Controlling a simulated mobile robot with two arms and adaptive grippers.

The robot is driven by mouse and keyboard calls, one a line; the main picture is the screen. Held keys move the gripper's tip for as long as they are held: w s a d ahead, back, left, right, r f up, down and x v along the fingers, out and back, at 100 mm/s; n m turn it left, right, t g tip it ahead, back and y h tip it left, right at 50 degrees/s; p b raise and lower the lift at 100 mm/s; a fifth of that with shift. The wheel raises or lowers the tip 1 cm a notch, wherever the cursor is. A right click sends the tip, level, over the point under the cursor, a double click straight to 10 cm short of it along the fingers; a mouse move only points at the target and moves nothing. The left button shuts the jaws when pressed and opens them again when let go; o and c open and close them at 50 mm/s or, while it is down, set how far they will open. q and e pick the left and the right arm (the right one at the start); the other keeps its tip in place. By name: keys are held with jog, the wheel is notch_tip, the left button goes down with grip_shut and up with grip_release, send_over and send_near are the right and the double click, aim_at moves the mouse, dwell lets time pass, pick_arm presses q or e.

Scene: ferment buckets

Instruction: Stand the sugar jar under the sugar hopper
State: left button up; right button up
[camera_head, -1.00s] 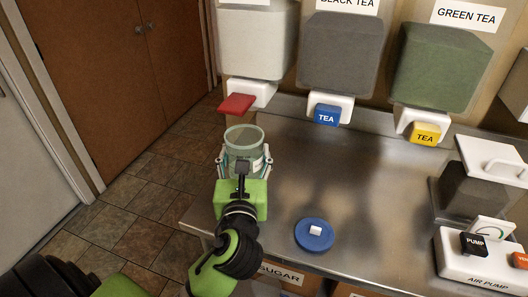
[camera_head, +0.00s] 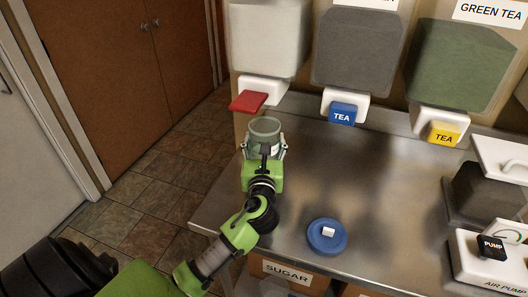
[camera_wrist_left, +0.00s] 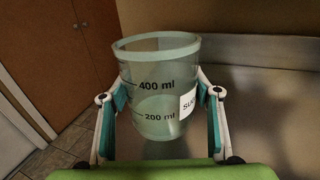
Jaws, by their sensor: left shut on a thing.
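The sugar jar (camera_head: 265,128) is a clear, open-topped cup; in the left wrist view the jar (camera_wrist_left: 157,88) shows 400 ml and 200 ml marks and a partly hidden "SU" label. My left gripper (camera_head: 264,148) is shut on its sides, with a finger on each side in the wrist view (camera_wrist_left: 160,105). The jar is upright and looks empty. The white hopper (camera_head: 268,40) with the red lever (camera_head: 248,102) is at the back left; its label is out of view. The jar is in front of and below that spout, slightly to its right in the picture. I cannot tell whether it touches the counter.
A blue lid (camera_head: 326,238) lies on the steel counter (camera_head: 390,210). A black hopper with a blue TEA lever (camera_head: 342,113) and a green hopper with a yellow TEA lever (camera_head: 444,133) stand to the right. An air pump (camera_head: 492,250) is at the right edge. Mid-counter is clear.

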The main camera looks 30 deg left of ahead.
pick_arm(q)
jog(key=shift+w+a+f, duration=0.2)
jog(key=shift+f, duration=0.05)
jog(key=f, duration=0.3)
jog(key=shift+w+a+f+b, duration=0.15)
jog(key=shift+a+f+b, duration=0.05)
jog(key=shift+f+b, duration=0.15)
pick_arm(e)
jog(key=shift+d+f, duration=0.35)
jog(key=shift+d, duration=0.05)
pick_arm(q)
jog(key=o, duration=1.3)
jog(key=shift+f, duration=0.1)
jog(key=shift+o, duration=0.2)
jog(key=b+v, duration=0.1)
jog(key=v, duration=1.1)
pick_arm(e)
jog(key=shift+a+f, duration=0.25)
jog(key=shift+f, duration=0.3)
